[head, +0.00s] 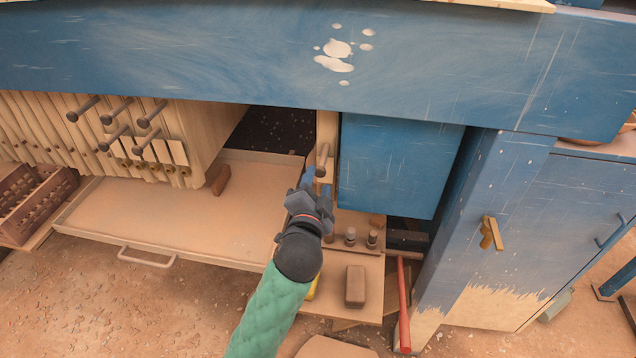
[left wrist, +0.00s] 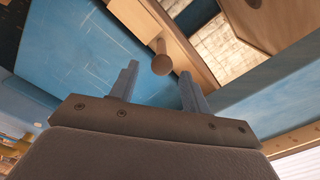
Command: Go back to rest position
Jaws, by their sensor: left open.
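My left gripper (head: 314,183) reaches forward in the head view, on an arm with a green padded sleeve. It is near a brown peg handle (head: 322,160) on a narrow wooden upright (head: 328,135). In the left wrist view the two blue-grey fingers of my left gripper (left wrist: 158,85) stand apart. The peg handle (left wrist: 161,62) shows between and beyond their tips, and nothing is held. Whether the fingers touch it I cannot tell. My right gripper is in neither view.
A blue beam (head: 220,50) crosses above, and a blue box (head: 395,165) hangs right of the upright. Wooden plates with several pegs (head: 140,125) stand left, above a wide tray (head: 170,225). A red bar (head: 404,305) leans at right, near a brown block (head: 355,286).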

